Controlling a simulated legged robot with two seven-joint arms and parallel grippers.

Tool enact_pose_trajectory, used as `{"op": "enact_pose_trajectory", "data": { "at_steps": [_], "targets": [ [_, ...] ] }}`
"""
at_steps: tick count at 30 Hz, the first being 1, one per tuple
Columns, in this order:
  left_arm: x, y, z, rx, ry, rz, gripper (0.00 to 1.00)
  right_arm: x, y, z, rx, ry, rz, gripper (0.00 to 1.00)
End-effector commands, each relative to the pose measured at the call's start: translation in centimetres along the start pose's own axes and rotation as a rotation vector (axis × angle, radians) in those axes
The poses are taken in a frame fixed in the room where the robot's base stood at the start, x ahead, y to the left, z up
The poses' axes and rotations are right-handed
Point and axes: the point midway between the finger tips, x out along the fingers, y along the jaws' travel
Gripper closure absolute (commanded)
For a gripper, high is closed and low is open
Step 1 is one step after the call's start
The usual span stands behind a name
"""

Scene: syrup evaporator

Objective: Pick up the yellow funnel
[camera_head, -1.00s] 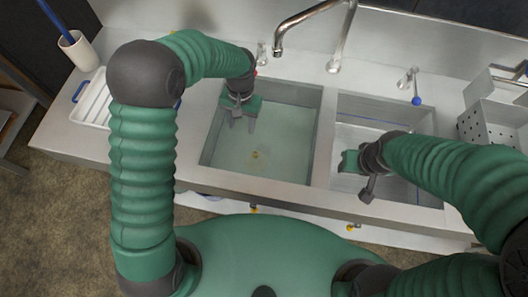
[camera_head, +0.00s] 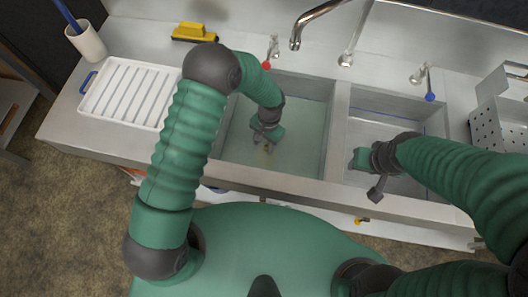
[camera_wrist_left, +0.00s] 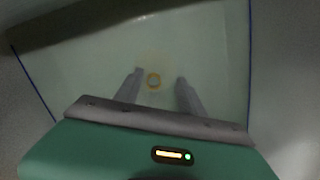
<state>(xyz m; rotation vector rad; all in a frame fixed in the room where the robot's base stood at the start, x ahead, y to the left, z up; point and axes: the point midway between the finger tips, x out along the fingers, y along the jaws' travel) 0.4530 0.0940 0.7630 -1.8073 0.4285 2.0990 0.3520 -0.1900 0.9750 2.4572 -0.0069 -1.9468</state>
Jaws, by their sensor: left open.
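A small yellow ring-shaped thing, which I take to be the yellow funnel (camera_wrist_left: 153,80), lies in the water of the left sink basin. In the head view the funnel (camera_head: 268,148) is partly hidden by my left gripper (camera_head: 263,142). My left gripper (camera_wrist_left: 160,77) is open and points down into the basin, its two fingers apart on either side of the yellow ring in the wrist view. Nothing is between the fingers that I can see touching them. My right gripper (camera_head: 368,178) hangs over the right basin, its opening unclear.
The left basin (camera_head: 310,125) holds cloudy water; its walls surround my left gripper. A faucet (camera_head: 315,22) arches behind it. A perforated metal box (camera_head: 498,122) stands right.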

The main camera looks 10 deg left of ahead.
Motion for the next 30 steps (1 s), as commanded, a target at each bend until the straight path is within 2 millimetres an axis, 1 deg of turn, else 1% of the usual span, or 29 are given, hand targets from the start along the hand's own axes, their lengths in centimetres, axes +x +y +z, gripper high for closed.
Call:
{"op": "enact_pose_trajectory", "data": {
  "at_steps": [1, 4, 11, 21, 22, 30],
  "targets": [
    [0.9, 0.2, 0.1, 0.001, -0.003, 0.001, 0.53, -0.2, 0.0, -0.1, 0.0, 0.0, 0.0, 0.57],
    [2.1, 0.3, -0.1, 0.001, -0.001, -0.001, 0.53, -0.2, 0.0, -0.1, 0.0, 0.0, 0.0, 0.57],
    [2.3, 0.2, -0.1, 0.001, 0.001, -0.001, 0.53, -0.2, 0.0, 0.0, 0.001, 0.0, 0.0, 0.57],
    [2.4, 0.0, 0.0, 0.0, 0.001, 0.001, 0.97, -0.2, 0.0, 0.0, 0.001, 0.0, 0.0, 0.57],
    [2.4, 0.1, 0.0, 0.0, 0.001, 0.0, 1.0, -0.2, 0.0, 0.0, 0.0, 0.0, 0.0, 0.57],
    [2.4, 0.1, -0.1, 0.0, 0.0, -0.001, 1.0, -0.2, 0.0, 0.0, 0.001, 0.0, 0.0, 0.57]
  ]
}}
